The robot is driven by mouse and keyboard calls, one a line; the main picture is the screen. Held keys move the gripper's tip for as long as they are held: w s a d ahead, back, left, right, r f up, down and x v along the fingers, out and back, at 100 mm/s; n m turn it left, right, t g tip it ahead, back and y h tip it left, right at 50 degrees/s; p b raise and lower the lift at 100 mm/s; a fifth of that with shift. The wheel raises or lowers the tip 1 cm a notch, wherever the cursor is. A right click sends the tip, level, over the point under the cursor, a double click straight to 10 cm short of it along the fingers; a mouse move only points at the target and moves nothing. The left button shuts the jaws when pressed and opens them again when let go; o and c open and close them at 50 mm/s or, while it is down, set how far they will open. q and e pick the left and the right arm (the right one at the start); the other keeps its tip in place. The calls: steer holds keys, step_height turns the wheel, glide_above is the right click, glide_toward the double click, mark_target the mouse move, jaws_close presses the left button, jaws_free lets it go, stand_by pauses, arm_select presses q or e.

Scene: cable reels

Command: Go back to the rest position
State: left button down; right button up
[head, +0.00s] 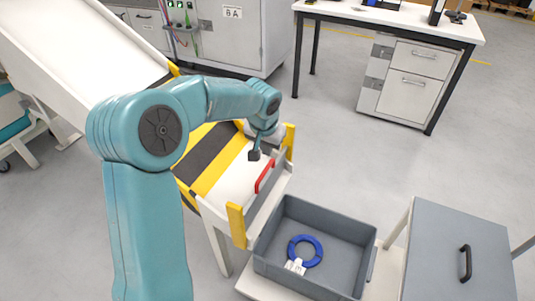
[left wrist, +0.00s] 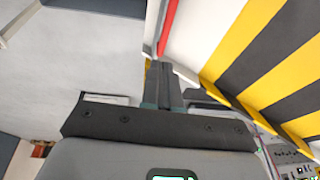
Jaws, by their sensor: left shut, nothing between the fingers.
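My left arm comes in from the left in the head view, and its gripper (head: 254,154) points down just above the lower end of the chute, close to the red handle (head: 264,175). The left wrist view shows its two fingers (left wrist: 164,88) together with nothing between them. A red strip (left wrist: 169,26) shows past the fingertips there, apart from them as far as I can tell. The handle sits on the grey gate (head: 265,198) between two yellow posts. My right gripper is in neither view.
A grey bin (head: 274,245) below the chute's end holds a blue ring (head: 305,251) with a white tag. A grey lidded box (head: 450,245) stands to its right. A desk (head: 470,28) with drawers stands at the back right. The floor (head: 330,150) between is clear.

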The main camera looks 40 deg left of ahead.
arm_select(q)
steer(key=a+v, duration=0.1)
steer(key=v, duration=0.4)
steer(key=s+d+f+m+g+h, duration=0.1)
steer(key=s+d+f+m+h, duration=0.2)
steer(key=d+f, duration=1.75)
steer(key=s+d+f+n+g+h, duration=0.1)
steer(key=s+d+f, duration=0.45)
steer(key=s, duration=0.25)
steer(key=s+d+f+g+h, duration=0.1)
steer(key=s+d+f+h, duration=0.1)
steer(key=s+d+f, duration=0.35)
step_height(320, 180, up, 16)
steer(key=s+a+p, duration=0.1)
steer(key=s+p, duration=0.2)
steer(key=p, duration=1.4)
steer(key=shift+a+r+p, duration=0.15)
steer(key=shift+a+p, duration=0.2)
steer(key=shift+w, duration=0.1)
steer(key=shift+d, duration=0.1)
